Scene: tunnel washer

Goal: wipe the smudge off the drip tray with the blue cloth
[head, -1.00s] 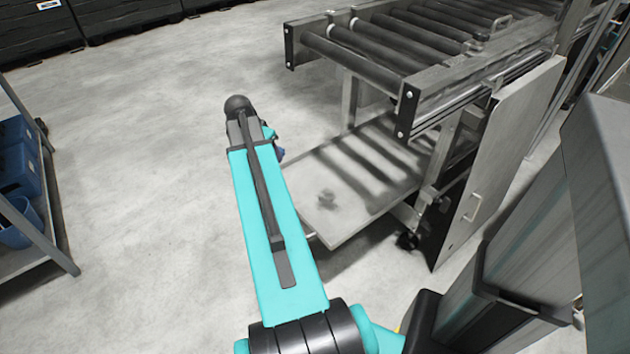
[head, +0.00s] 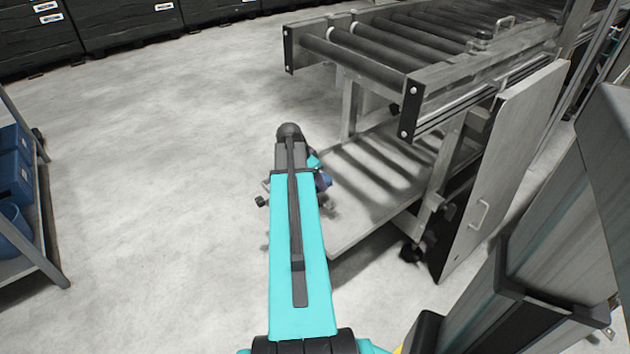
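The drip tray (head: 368,228) is a flat grey metal sheet low under the roller conveyor, its near part sticking out in front. A dark smudge (head: 332,207) shows in part on the tray, right beside my arm, which hides the rest. My teal arm reaches out over the tray's left edge. A small dark blue patch (head: 323,181) shows at the right of the arm's far end; I cannot tell whether it is the blue cloth. My gripper is mostly hidden behind the arm, so its fingers cannot be made out.
The roller conveyor (head: 400,50) stands above the tray. An upright metal panel (head: 505,165) with a handle stands to its right. A shelf rack (head: 40,250) with blue bins (head: 12,175) is at the left. Black crates (head: 125,30) line the back. Floor between is clear.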

